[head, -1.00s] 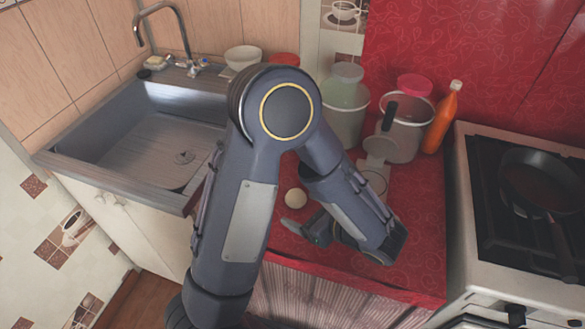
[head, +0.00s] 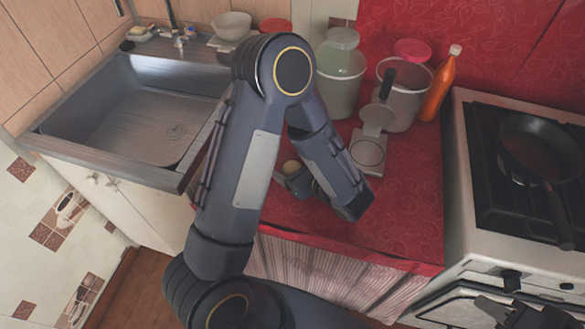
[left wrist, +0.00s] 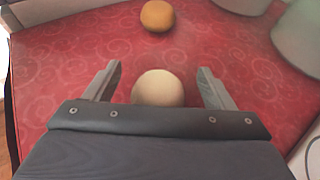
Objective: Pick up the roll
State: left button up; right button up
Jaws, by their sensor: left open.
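Two round things lie on the red counter in the left wrist view: a cream one (left wrist: 158,88) nearer and an orange-brown one (left wrist: 157,16) farther off. I cannot tell for sure which is the roll. My left gripper (left wrist: 158,84) is open, its fingers on either side of the cream one, with a gap on each side. In the head view a small tan round thing (head: 291,167) shows just beyond my left gripper (head: 291,183), partly hidden by the arm. What seems to be my right gripper (head: 502,312) is at the bottom right edge, over the stove's front.
A kitchen scale (head: 368,152), a lidded pale green container (head: 340,85), a metal pot (head: 402,97) and an orange bottle (head: 440,84) stand at the back. The sink (head: 140,115) is left, the stove with a pan (head: 540,148) right. The counter's front right is clear.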

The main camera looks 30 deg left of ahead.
pick_arm(q)
jog(key=c, duration=1.1)
jog(key=shift+o, duration=0.2)
jog(key=shift+r, duration=0.15)
